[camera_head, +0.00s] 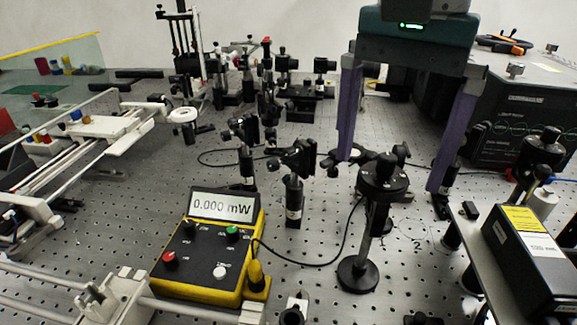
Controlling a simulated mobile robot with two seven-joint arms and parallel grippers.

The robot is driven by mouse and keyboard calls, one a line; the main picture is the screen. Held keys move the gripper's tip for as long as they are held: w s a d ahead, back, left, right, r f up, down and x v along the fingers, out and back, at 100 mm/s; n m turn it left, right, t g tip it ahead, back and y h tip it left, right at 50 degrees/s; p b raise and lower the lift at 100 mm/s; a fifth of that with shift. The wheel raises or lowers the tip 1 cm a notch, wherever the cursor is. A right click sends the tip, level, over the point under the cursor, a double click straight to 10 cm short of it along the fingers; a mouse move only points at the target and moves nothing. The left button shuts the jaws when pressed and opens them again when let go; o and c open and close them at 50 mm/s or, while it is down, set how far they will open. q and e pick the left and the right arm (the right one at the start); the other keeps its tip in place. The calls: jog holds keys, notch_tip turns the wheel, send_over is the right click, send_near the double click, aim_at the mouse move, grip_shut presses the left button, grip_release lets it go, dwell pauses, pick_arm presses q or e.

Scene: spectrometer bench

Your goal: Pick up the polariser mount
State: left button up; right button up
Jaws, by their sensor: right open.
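A black mount with a round, disc-like head (382,182) stands upright on a post with a round black foot, right of centre; it looks like the polariser mount, but I cannot read a label on it. My right gripper (390,172) comes down from the top right with two long purple fingers spread wide. The fingertips lie to the left and right of the mount's head in the picture, with a visible gap on both sides. I cannot tell how far they are from it in depth. Nothing is held. My left gripper is not in view.
A yellow power meter (213,250) reading 0.000 mW stands left of the mount, its black cable trailing close by. Post-mounted optics (295,185) stand left of the mount. A black box (532,255) is at the lower right. A large dark instrument (520,110) stands behind.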

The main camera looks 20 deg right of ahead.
aim_at(369, 234)
jog(key=f, duration=0.2)
jog(key=f+p, duration=0.1)
jog(key=shift+w+d+f, duration=0.3)
jog(key=shift+d+f, duration=0.05)
jog(key=shift+f, duration=0.65)
grip_shut()
jog(key=shift+w+r, duration=0.1)
